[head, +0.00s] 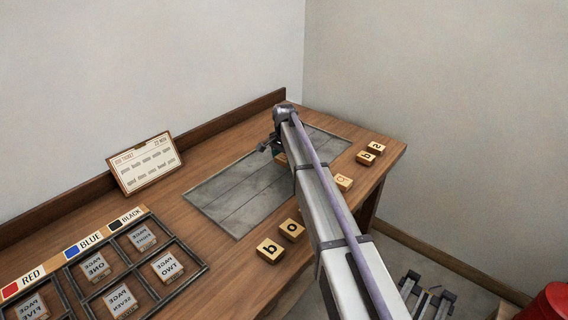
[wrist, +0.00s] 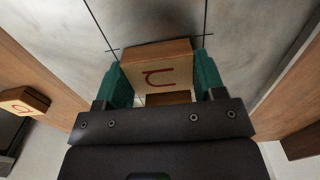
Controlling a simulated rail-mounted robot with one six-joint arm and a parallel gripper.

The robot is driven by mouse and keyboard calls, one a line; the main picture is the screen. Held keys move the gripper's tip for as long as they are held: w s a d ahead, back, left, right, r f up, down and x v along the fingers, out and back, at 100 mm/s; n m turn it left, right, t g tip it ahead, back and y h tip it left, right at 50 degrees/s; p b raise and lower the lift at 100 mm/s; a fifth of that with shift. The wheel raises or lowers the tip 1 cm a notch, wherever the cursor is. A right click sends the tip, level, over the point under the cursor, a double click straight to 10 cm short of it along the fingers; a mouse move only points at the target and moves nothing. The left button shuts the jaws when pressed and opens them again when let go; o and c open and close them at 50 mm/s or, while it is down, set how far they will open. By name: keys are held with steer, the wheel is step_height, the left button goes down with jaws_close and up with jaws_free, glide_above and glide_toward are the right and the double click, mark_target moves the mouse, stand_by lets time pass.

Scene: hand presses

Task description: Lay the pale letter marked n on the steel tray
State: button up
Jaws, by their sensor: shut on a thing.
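My gripper (wrist: 158,82) is shut on a pale wooden block (wrist: 157,54) in the wrist view, with a green finger on each side. The block's face carries a dark curved mark that looks like n or u, seen turned. The grey steel tray (wrist: 240,25), with dark lines across it, is beyond the block. In the head view my gripper (head: 276,151) is over the far part of the tray (head: 235,195), mostly hidden by my arm. A bit of pale block (head: 281,158) shows there. I cannot tell whether it touches the tray.
Several pale letter blocks lie along the bench's front edge, including one marked b (head: 270,251) and one marked o (head: 291,229). A rack (head: 180,238) of page blocks stands at the left. A job ticket (head: 145,163) leans at the back. The tray's near part looks bare.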

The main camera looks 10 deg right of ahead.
mark_target(284, 157)
steer(key=shift+f, duration=0.1)
steer(key=o, duration=0.9)
step_height(284, 157, up, 13)
steer(key=p, duration=1.2)
steer(key=s+n, duration=0.3)
steer(key=s, duration=1)
steer(key=s+n, duration=0.3)
steer(key=s, duration=1)
steer(key=s+n, duration=0.4)
steer(key=s, duration=0.9)
steer(key=shift+s+f, duration=0.2)
steer(key=shift+f, duration=0.15)
